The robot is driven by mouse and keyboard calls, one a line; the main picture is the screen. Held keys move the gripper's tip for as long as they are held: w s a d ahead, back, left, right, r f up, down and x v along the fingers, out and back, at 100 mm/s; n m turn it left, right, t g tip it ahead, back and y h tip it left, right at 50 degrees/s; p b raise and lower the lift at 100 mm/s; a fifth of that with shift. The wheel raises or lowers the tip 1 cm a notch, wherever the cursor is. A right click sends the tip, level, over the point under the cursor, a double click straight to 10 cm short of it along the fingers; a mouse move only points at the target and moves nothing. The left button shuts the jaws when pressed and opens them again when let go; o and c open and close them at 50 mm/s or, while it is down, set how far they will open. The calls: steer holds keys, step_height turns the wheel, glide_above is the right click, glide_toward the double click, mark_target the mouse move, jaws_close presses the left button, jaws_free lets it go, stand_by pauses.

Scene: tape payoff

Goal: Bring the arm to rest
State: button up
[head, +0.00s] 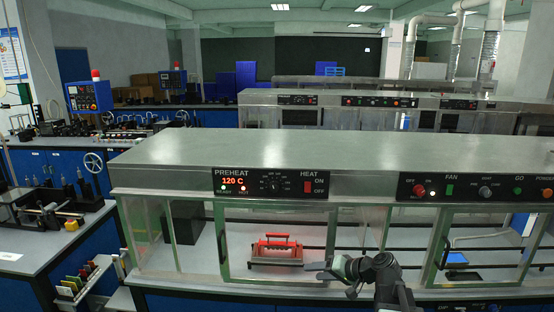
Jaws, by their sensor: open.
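My gripper (322,269) is at the lower middle of the head view, at the end of my dark arm that reaches in from the bottom right. Its jaws point left and are open, with nothing seen between them. It is in front of the glass-sided cabinet (160,193), near the cabinet's lower front edge. A red-framed device (277,249) sits inside the cabinet, behind and to the left of my gripper. I cannot tell the exact gap between the gripper and the cabinet front.
The cabinet's preheat panel (270,184) reads 120 C with lit lamps. A fan panel (475,189) is at the right. A rack of coloured items (80,280) stands at the lower left. A side bench (40,262) is at the left.

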steer(key=s+a+f+n+g+h+b, duration=0.2)
steer(key=s+a+f+n+g+h, duration=0.15)
steer(key=s+a+f, duration=0.45)
steer(key=s+d+f+m+g+h, duration=0.2)
steer(key=s+d+f+h, duration=0.3)
steer(key=d, duration=0.6)
steer(key=shift+s+d+f+g+h+p, duration=0.25)
steer(key=shift+s+g+h+p, duration=0.1)
steer(key=shift+s+g, duration=0.65)
